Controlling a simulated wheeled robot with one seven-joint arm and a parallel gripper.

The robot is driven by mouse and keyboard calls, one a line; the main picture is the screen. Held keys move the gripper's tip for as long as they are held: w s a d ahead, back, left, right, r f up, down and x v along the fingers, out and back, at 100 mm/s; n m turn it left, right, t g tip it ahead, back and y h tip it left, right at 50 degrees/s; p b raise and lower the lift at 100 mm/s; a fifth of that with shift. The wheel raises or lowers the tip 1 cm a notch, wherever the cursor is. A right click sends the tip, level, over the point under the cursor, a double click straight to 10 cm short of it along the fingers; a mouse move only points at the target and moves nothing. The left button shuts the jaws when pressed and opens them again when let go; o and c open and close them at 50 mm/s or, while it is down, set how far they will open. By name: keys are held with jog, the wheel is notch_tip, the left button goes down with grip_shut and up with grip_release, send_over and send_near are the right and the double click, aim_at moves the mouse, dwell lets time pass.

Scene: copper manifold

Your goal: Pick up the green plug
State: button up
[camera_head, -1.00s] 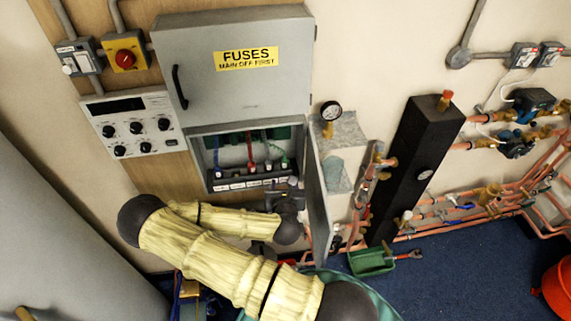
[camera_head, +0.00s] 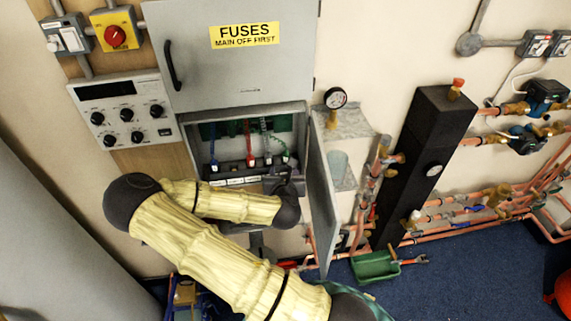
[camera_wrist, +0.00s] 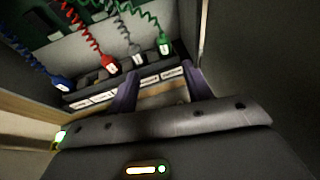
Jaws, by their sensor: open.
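The green plug (camera_wrist: 164,46) hangs on a coiled green cord in the wrist view, at the right end of a row of plugs. It stands above the labelled strip inside the fuse box. In the head view the green plug (camera_head: 286,158) is small, just above my gripper. My gripper (camera_wrist: 160,80) is open and empty, its two dark purple fingers pointing toward the labelled strip. The green plug is beyond the fingertips, nearer the right finger and apart from both. In the head view my gripper (camera_head: 285,180) is at the box's lower right, partly hidden by the wrist.
Grey (camera_wrist: 138,60), red (camera_wrist: 108,62) and blue (camera_wrist: 62,84) plugs hang left of the green one. The open lower door (camera_head: 320,200) stands close to the right of my gripper. The upper fuse cover (camera_head: 240,75) is above the opening.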

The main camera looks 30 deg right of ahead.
aim_at(285, 157)
jog(key=shift+w+d+f+b, duration=0.15)
jog(key=shift+w+f+b, duration=0.3)
jog(key=shift+b, duration=1.15)
jog(key=shift+w+d+b, duration=0.15)
jog(key=shift+b, duration=1.05)
jog(key=shift+d+f+b, duration=0.1)
jog(key=shift+b, duration=0.3)
jog(key=p+x, duration=0.1)
jog(key=x, duration=0.2)
jog(key=p+x, duration=0.1)
jog(key=x, duration=0.2)
jog(key=shift+w+d, duration=0.15)
jog(key=shift+d, duration=0.15)
jog(key=shift+w+f, duration=0.1)
jog(key=shift+w, duration=0.25)
